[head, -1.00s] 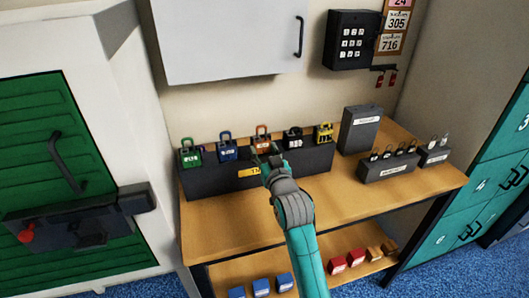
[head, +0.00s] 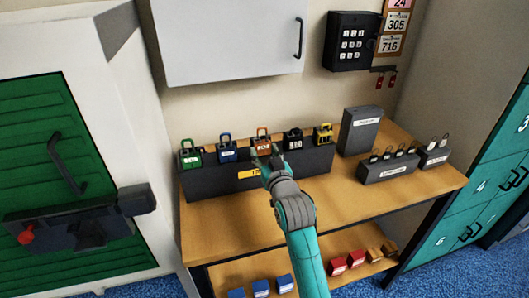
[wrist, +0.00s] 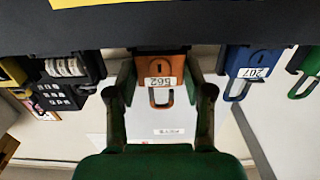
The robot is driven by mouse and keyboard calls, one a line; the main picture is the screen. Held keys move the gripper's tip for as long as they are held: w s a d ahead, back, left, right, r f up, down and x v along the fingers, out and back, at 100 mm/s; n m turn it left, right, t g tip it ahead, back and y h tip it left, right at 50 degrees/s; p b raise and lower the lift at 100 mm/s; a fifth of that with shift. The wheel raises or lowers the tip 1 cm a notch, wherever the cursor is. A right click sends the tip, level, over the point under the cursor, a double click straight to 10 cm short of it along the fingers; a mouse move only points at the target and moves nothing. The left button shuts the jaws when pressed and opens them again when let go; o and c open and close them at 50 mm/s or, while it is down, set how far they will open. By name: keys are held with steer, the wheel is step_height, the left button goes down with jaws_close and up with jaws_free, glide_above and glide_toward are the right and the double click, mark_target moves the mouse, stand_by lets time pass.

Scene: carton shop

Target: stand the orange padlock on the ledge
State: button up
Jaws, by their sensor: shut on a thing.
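The orange padlock (head: 262,143) is upright at the middle of the row on the long dark ledge (head: 300,162). It sits level with its neighbours; I cannot tell whether its base bears on the ledge. My gripper (head: 264,156) reaches it from the front. In the wrist view, which looks upside down, the orange padlock (wrist: 160,72) is between the two fingers of my gripper (wrist: 161,78), its number label facing me and its shackle pointing down the picture. The fingers are shut on its sides.
Blue (head: 227,150) and green (head: 190,156) padlocks stand to the left, black (head: 293,141) and yellow (head: 323,135) ones to the right, close by. A tall grey box (head: 360,130) and small padlock holders (head: 388,168) are farther right. The tabletop front (head: 350,195) is clear.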

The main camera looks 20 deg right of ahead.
steer(key=s, duration=0.7)
stand_by(1.1)
steer(key=shift+r, duration=0.1)
stand_by(1.0)
